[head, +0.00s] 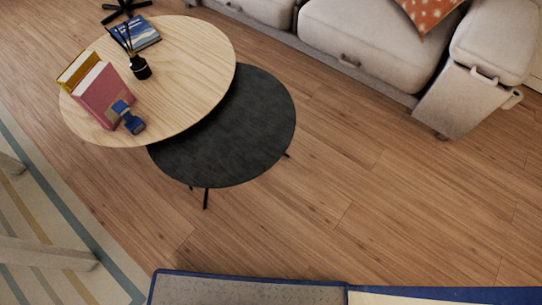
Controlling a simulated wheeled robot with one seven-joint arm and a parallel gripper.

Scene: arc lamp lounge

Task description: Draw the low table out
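The low table (245,135) has a dark, round top on thin black legs and stands on the wood floor. Its upper-left part is hidden under the higher round table (195,75), which has a pale wood top. The low table's lower-right part sticks out from under it. My gripper is not in view.
The higher table carries upright books (107,95), a blue object (128,117), a black reed diffuser (140,67) and a flat blue book (134,33). A pale sofa (370,45) stands upper right. A striped rug (45,215) lies left. The floor right of the tables is clear.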

